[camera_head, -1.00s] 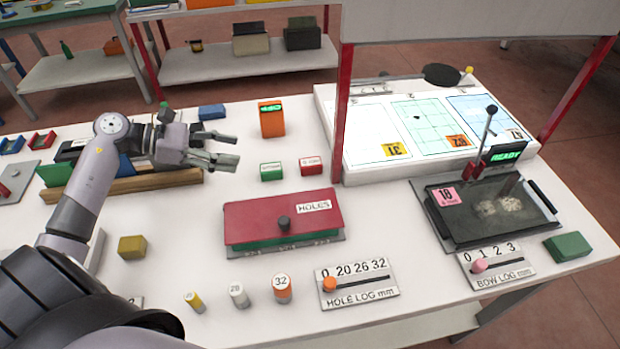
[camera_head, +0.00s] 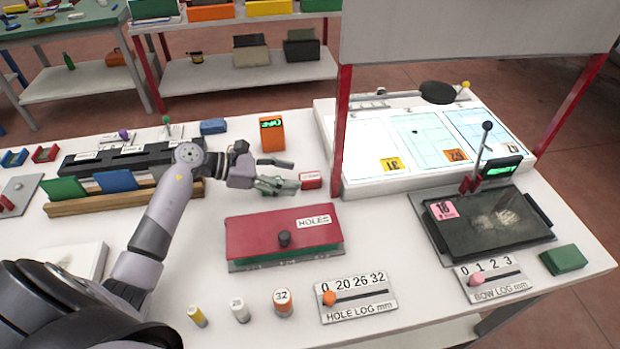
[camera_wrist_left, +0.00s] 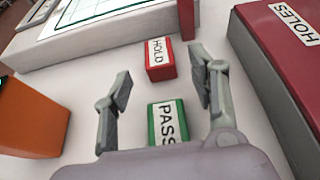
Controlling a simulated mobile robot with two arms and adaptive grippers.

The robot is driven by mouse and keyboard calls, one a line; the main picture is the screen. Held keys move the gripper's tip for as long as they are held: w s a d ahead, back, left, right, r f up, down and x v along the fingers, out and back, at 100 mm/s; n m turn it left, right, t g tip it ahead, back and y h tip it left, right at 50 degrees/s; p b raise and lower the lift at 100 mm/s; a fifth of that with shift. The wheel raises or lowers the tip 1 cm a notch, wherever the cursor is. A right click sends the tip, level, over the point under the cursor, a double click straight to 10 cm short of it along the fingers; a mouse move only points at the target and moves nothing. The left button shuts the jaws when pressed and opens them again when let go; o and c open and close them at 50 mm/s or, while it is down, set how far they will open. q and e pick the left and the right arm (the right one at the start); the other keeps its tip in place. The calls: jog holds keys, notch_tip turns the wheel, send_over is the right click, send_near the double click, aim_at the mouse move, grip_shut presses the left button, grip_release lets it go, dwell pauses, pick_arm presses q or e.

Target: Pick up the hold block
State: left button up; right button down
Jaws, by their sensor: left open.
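The hold block is a small red block with a white "HOLD" label; it stands on the white table. In the left wrist view the hold block (camera_wrist_left: 161,61) is ahead of the fingertips, a little beyond the gap between them. In the head view the hold block (camera_head: 311,180) is just right of the fingers. My left gripper (camera_head: 280,181) is open and empty above the table; its two fingers also show in the left wrist view (camera_wrist_left: 160,85). A green "PASS" block (camera_wrist_left: 166,124) lies between the fingers, nearer the palm. My right gripper is not in view.
A red "HOLES" box (camera_head: 255,236) stands close in front of the gripper. An orange device (camera_head: 272,135) stands behind it. The lit panel (camera_head: 365,177) and a red post (camera_head: 340,130) are to the right. Small cylinders (camera_head: 240,310) stand at the front.

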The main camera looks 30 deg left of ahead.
aim_at(302, 177)
pick_arm(q)
jog(key=x, duration=0.4)
jog(key=shift+r, duration=0.1)
jog(key=shift+a, duration=0.1)
jog(key=shift+c, duration=0.5)
jog(key=c, duration=1.1)
jog(key=shift+c, duration=0.2)
jog(key=shift+r, duration=0.1)
